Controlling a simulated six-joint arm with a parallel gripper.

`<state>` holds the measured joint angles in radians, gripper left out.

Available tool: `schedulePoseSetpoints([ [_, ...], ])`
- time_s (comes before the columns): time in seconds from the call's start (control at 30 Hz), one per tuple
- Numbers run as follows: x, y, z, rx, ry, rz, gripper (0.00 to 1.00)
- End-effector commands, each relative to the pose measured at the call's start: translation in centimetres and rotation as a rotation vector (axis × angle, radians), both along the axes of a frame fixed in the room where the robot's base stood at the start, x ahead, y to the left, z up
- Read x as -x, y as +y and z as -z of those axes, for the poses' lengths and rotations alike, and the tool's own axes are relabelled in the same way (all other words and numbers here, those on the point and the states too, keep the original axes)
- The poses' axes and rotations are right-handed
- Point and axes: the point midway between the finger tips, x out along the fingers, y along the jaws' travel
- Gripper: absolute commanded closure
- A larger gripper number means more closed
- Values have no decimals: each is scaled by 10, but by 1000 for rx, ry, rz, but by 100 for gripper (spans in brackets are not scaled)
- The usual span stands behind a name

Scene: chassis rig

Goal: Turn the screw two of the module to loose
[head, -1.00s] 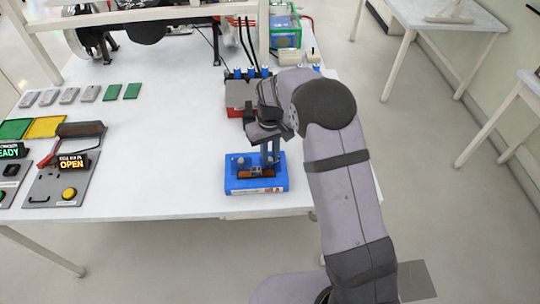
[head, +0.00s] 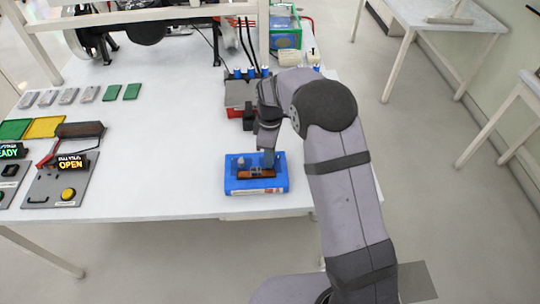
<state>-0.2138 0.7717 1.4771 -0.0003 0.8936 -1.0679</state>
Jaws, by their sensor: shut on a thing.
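The module (head: 233,186) is a blue box with an orange-brown strip near its front, at the front edge of the white table. A small grey screw head (head: 241,163) stands on its left part. My gripper (head: 268,164) points down at the right part of the module, its fingers shut on the screw there. The gripper hides that screw, and no marking that numbers the screws can be read.
A grey and red block (head: 238,94) with blue-capped cables stands behind the module. Panels with lit signs, one reading OPEN (head: 73,162), lie at the left.

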Motion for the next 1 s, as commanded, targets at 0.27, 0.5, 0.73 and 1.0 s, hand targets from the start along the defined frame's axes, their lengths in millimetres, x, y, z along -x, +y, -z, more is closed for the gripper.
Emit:
schedulePoseSetpoints([
  [0.27, -2, 0, -2, -2, -6, -191, 100],
  [0.5, -2, 0, -2, -2, -5, -279, 100],
  [0.73, -2, 0, -2, -2, -5, -305, 100],
  [1.0, -2, 0, -2, -1, -6, -306, 100],
])
